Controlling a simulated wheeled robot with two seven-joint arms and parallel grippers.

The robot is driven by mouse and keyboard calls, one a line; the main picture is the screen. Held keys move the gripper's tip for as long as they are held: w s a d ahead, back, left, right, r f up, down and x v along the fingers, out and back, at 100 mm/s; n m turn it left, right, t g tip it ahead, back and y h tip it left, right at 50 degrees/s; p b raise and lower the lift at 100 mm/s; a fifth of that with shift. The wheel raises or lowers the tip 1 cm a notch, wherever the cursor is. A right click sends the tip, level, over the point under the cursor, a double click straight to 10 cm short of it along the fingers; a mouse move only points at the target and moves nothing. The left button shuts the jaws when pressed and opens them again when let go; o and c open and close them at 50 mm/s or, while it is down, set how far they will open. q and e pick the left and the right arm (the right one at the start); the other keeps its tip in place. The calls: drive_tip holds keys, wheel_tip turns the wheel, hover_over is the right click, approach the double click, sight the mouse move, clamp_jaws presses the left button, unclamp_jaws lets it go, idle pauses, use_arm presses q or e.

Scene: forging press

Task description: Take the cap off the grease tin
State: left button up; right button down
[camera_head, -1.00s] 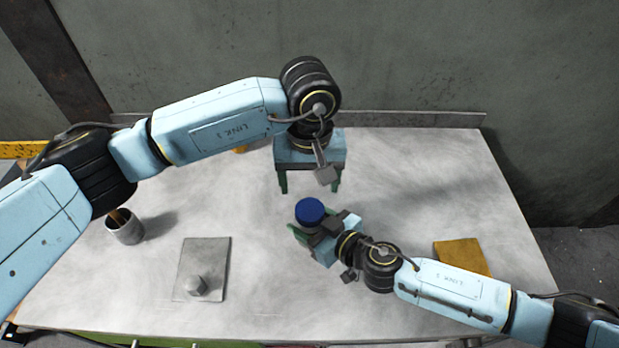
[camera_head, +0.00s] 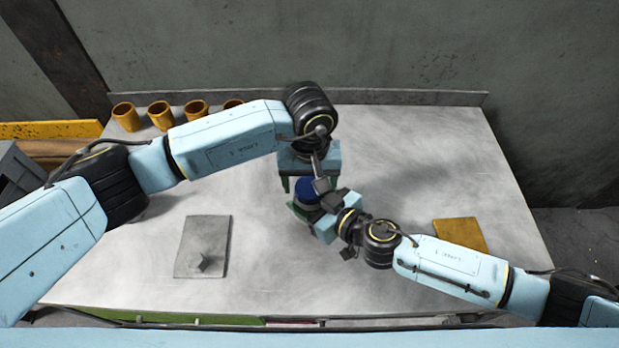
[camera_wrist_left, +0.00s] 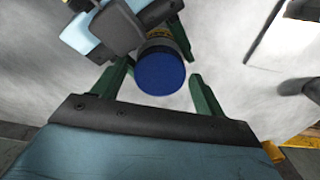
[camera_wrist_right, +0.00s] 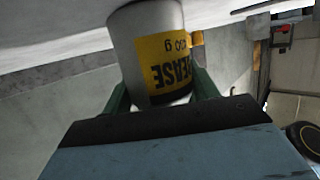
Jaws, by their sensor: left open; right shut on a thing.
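The grease tin has a round blue cap (camera_head: 306,190) on top, facing up toward the head camera. The cap (camera_wrist_left: 160,73) also shows in the left wrist view. My left gripper (camera_head: 309,180) is open close by the cap. In its wrist view the two green fingers stand apart, one on either side of the cap, with a gap to the right one. The tin's lower body is hidden in the head view.
A yellow-brown pad (camera_head: 461,235) lies to the right. Several yellow cups (camera_head: 160,114) stand along the back left. The table (camera_head: 400,140) is clear at the back right.

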use_arm(q)
drive_tip(key=c, duration=1)
drive_tip(key=n, duration=0.4)
drive_tip(key=shift+n, duration=0.4)
drive_tip(key=n, duration=0.3)
drive_tip(key=shift+n, duration=0.3)
drive_tip(key=n, duration=0.3)
drive_tip(key=shift+n, duration=0.3)
drive_tip(key=n, duration=0.5)
drive_tip(key=o, duration=1.1)
